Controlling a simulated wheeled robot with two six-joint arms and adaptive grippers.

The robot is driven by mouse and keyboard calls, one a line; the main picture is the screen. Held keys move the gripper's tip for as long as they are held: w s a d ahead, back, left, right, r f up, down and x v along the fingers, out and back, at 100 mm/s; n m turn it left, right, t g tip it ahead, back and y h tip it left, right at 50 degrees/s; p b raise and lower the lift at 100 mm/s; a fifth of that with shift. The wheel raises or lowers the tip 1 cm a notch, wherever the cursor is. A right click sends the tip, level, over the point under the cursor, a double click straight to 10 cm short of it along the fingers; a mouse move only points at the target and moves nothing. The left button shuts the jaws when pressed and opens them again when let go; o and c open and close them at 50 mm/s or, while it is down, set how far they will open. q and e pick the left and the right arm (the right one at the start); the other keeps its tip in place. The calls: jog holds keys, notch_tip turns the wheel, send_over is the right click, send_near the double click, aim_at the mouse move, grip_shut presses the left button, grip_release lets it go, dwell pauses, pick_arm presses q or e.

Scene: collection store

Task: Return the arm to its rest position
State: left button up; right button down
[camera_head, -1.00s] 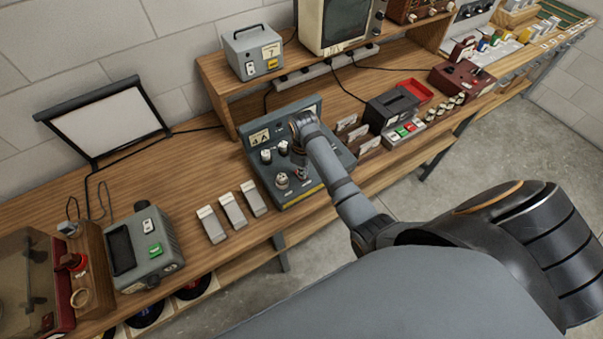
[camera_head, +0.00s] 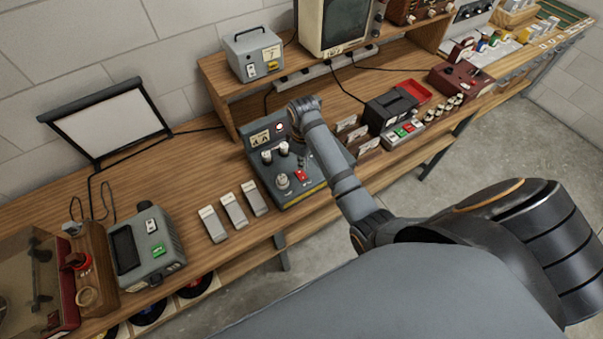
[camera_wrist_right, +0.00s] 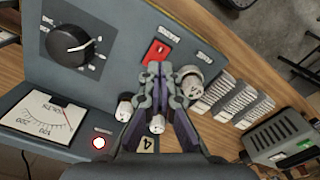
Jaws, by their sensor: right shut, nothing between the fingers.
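My right arm reaches over the grey control panel (camera_head: 297,196) on the bench. In the wrist view my right gripper (camera_wrist_right: 162,72) is shut and empty, its fingertips in front of the panel (camera_wrist_right: 115,20), near a red rocker switch (camera_wrist_right: 156,52). I cannot tell the gap to the panel. In the head view the wrist hides part of the panel and the fingers are not clear. My left gripper is out of view.
Pale blocks (camera_head: 233,210) and a grey device (camera_head: 147,248) stand left. A black box (camera_head: 391,110) is close on the right; a shelf (camera_head: 222,92) with a monitor stands behind.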

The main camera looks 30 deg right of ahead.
jog(key=shift+r, duration=0.5)
